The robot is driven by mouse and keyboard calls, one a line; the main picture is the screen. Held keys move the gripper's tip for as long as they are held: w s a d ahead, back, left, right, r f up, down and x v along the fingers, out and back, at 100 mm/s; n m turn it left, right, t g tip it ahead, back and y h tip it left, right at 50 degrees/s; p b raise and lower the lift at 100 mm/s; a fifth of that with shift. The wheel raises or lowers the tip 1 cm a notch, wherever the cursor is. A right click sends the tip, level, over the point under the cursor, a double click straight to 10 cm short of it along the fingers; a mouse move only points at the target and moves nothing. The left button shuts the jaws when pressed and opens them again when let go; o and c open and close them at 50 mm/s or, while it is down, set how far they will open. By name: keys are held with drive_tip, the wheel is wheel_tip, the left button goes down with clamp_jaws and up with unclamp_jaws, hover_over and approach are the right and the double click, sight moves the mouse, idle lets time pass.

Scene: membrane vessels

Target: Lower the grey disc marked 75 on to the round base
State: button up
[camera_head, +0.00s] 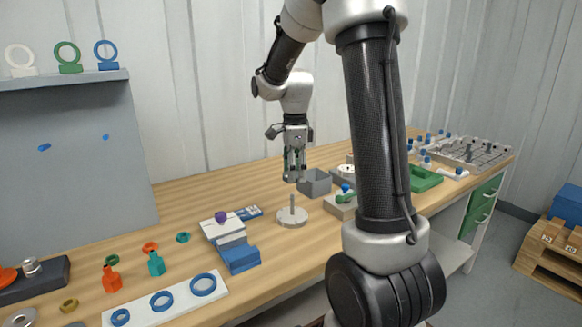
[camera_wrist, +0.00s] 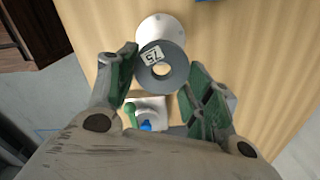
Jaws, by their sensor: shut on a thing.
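The grey disc (camera_wrist: 176,78) has a central hole and a white label reading 75. It is between the green-padded fingers of my gripper (camera_wrist: 163,66), which is shut on it. In the head view my gripper (camera_head: 294,177) points down above the round base (camera_head: 292,217), a pale disc with an upright peg on the table. The disc is hard to make out there. In the wrist view the base (camera_wrist: 158,24) shows beyond the disc, partly covered by it. The disc's hole is off the base's centre in that picture, and the peg is not visible there.
A grey open box (camera_head: 315,184) stands behind and right of the base. A grey block with a green handle (camera_head: 343,200) is close on its right. Blue and white blocks (camera_head: 238,255) stand to its left on the wooden table (camera_head: 292,247).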

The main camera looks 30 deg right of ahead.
drive_tip(key=shift+f, duration=4.1)
drive_tip(key=o, duration=1.1)
wheel_tip(320, 180, up, 12)
drive_tip(key=shift+r, duration=0.1)
